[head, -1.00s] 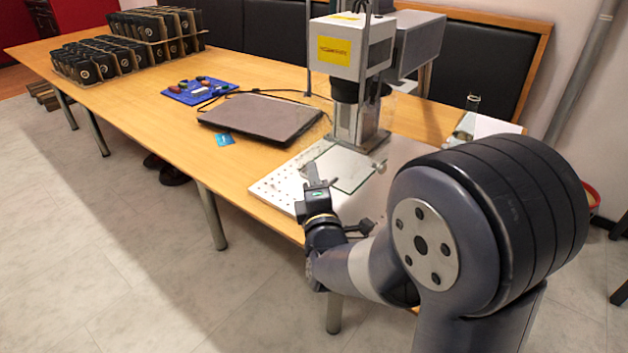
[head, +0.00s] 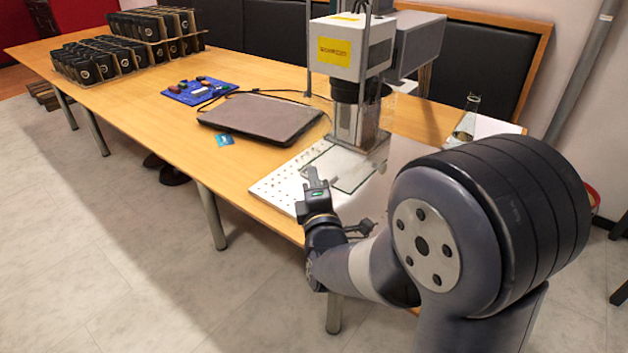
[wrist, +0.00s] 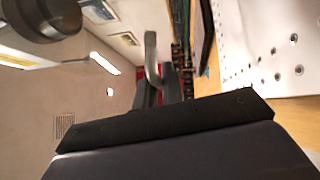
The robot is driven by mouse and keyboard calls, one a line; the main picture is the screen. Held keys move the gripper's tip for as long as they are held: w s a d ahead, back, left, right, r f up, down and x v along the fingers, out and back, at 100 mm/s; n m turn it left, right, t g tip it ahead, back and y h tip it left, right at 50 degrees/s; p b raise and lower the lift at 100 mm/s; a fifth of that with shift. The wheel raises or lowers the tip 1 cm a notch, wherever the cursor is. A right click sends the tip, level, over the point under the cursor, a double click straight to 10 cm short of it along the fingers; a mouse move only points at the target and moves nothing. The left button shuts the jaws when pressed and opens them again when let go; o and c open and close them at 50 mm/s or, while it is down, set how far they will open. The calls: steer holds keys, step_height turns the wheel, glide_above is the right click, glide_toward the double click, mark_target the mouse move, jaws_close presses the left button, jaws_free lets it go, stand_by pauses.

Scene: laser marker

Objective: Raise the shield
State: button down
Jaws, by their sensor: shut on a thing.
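The shield (head: 355,168) is a clear pane with pale greenish edges, at the front of the laser marker (head: 352,50) in the head view. Its see-through face makes its exact tilt hard to read. My gripper (head: 314,176) is at the pane's left front side, low over the perforated plate. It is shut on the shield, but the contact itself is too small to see. In the wrist view, a grey curved piece (wrist: 151,58) stands beyond my dark gripper body; I cannot tell what it belongs to.
The white perforated plate (head: 277,188) lies under the marker. A closed laptop (head: 262,118), a blue card and a blue tray (head: 200,91) are to the left. Racks of black items (head: 95,62) stand at the far end. A glass flask (head: 467,118) stands at right.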

steer(key=p, duration=1)
glide_toward(311, 103)
steer(key=w, duration=0.1)
steer(key=w+r, duration=0.1)
steer(key=w, duration=0.2)
steer(key=shift+w+a+r, duration=0.35)
steer(key=shift+w+r, duration=0.05)
steer(key=c, duration=1.5)
jaws_free()
steer(key=shift+f, duration=0.1)
steer(key=shift+c, duration=0.2)
steer(key=s+d+f, duration=0.1)
steer(key=s, duration=0.9)
steer(key=shift+s+d+f, duration=0.15)
steer(key=shift+s+d, duration=0.05)
steer(key=shift+s, duration=0.1)
steer(key=w, duration=0.3)
steer(key=w+a, duration=0.1)
steer(key=w, duration=0.3)
steer(key=w+b, duration=0.1)
steer(key=w, duration=0.2)
steer(key=shift+w+a, duration=0.2)
steer(key=shift+w, duration=0.2)
steer(key=shift+s+f, duration=0.1)
